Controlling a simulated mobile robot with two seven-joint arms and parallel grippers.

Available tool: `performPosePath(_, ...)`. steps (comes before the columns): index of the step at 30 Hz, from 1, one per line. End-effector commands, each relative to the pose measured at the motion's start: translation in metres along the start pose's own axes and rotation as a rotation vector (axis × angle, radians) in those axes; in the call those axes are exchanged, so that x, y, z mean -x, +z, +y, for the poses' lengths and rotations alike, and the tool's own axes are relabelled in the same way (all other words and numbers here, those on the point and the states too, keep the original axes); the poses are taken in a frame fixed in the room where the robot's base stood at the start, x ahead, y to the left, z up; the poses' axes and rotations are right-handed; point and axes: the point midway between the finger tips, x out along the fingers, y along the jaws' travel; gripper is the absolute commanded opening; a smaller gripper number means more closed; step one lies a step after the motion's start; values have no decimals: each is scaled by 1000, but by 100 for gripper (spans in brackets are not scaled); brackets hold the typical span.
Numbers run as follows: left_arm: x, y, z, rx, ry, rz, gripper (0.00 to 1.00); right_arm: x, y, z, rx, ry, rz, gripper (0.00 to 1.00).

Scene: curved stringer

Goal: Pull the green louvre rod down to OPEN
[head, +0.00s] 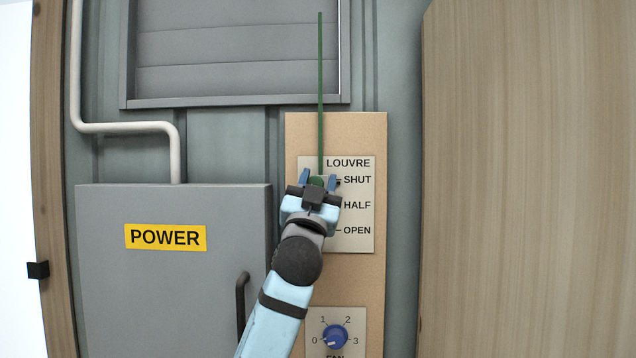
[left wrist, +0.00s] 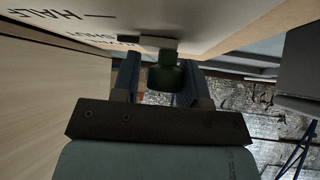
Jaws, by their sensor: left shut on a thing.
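The green louvre rod (head: 320,95) runs straight down from the grey louvre (head: 237,50) to the label plate (head: 360,215), marked SHUT, HALF and OPEN. My left gripper (head: 318,182) is shut on the rod's green lower end, level with the SHUT mark. In the left wrist view, the green rod end (left wrist: 165,75) sits between the two blue fingers, close to the plate. The louvre slats look closed. My right gripper is not in view.
A grey POWER box (head: 165,290) with a dark handle stands at the left. A blue fan knob (head: 335,337) is below the plate. A wooden panel (head: 520,180) fills the right side. A pale pipe (head: 120,127) runs above the box.

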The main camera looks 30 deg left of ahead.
Motion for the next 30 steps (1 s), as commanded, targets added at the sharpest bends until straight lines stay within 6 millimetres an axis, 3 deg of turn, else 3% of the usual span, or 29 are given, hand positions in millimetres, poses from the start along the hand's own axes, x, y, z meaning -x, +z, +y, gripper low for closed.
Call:
performPosePath(4,31,32,9,-2,-4,-4,0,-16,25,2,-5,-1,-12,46)
performPosePath(10,60,61,17,-2,-5,-2,0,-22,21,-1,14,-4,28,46)
performPosePath(23,68,69,20,-7,-4,-4,0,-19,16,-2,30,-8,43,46)
performPosePath(24,68,69,20,-7,-4,-5,45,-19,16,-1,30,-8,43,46)
performPosePath(26,68,69,20,-6,-4,-5,58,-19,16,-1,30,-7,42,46)
performPosePath(30,67,68,20,-5,-3,-3,58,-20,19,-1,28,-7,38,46)
